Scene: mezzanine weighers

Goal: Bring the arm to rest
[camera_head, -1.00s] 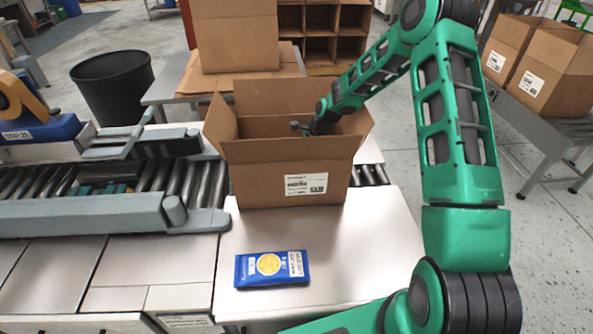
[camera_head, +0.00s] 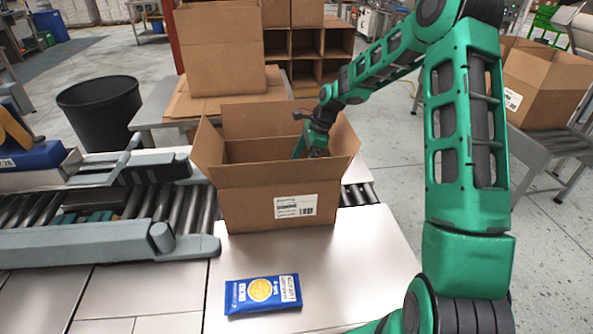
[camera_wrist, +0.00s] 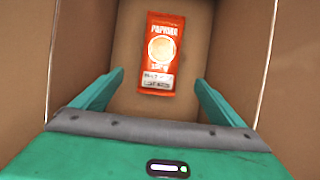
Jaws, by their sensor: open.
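My gripper (camera_wrist: 160,85) is open in the wrist view, with its two green fingers apart and nothing between them. In the head view my gripper (camera_head: 306,150) is at the opening of an open cardboard box (camera_head: 262,202); its fingertips are partly hidden there by the box. In the wrist view an orange-red paprika packet (camera_wrist: 162,52) lies flat on the box floor, beyond the fingertips and apart from them. The box stands upright with its flaps up and a white label on its front.
A blue packet (camera_head: 262,293) lies on the pale bench in front of the box. A roller conveyor (camera_head: 125,206) with grey guides is at left. A black bin (camera_head: 101,113) and a stacked carton (camera_head: 221,50) stand behind. More cartons (camera_head: 545,85) are at right.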

